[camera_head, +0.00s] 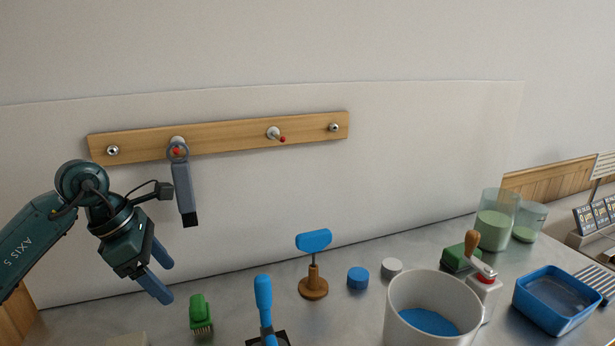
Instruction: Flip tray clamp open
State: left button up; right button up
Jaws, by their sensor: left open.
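My left gripper (167,280) is at the left with its two blue fingers apart and nothing between them. It hangs in front of the wall, above and left of a green brush. I cannot tell for sure which thing is the tray clamp. A blue upright lever (264,295) on a dark base stands at the bottom edge, right of the gripper, with its lower part cut off. A pale device with a wooden handle and a red part (484,286) stands between a white tub and a blue tray (548,318). My gripper touches neither. My right gripper is out of view.
The green brush (199,310), a blue-topped wooden stand (313,280), a blue cap (357,278) and a grey cap (392,267) are on the counter. The white tub (405,318) holds blue material. A grey tool (184,190) hangs from the wooden rail (225,132). Glass jars (495,225) stand behind.

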aim_at(263, 283)
jog(key=k+l, duration=1.1)
jog(key=k, duration=0.15)
